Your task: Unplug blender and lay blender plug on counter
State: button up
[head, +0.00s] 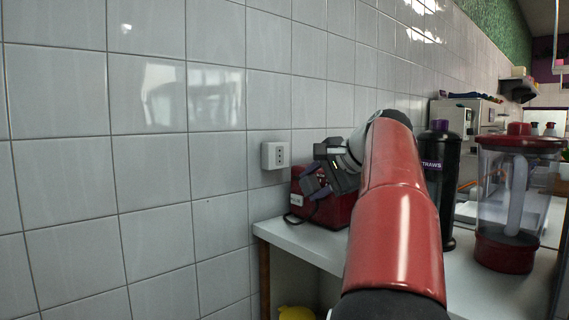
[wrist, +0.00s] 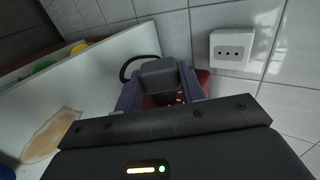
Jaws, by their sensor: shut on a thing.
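My gripper (head: 312,186) is shut on a dark grey plug (wrist: 158,74), which sits between the two fingertips in the wrist view. A black cable (wrist: 127,68) curves beside the plug. The white wall outlet (head: 275,155) has empty holes and is apart from the plug; it also shows in the wrist view (wrist: 232,49). The blender (head: 508,205), with a clear jug, red lid and red base, stands on the white counter (head: 310,243) at the right. The gripper is above the counter's near left end, in front of a red box-like appliance (head: 338,211).
A black bottle marked straws (head: 437,165) stands between my arm and the blender. The tiled wall runs behind the counter. Past the counter's left end is open space.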

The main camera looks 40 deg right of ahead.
aim_at(314, 243)
jog(key=shift+f+b, duration=3.55)
jog(key=shift+f, duration=1.3)
jog(key=o, duration=1.2)
jog(key=shift+o, duration=0.9)
jog(key=shift+f, duration=0.1)
jog(key=shift+f, duration=0.1)
jog(key=c, duration=0.3)
jog(key=shift+c, duration=0.2)
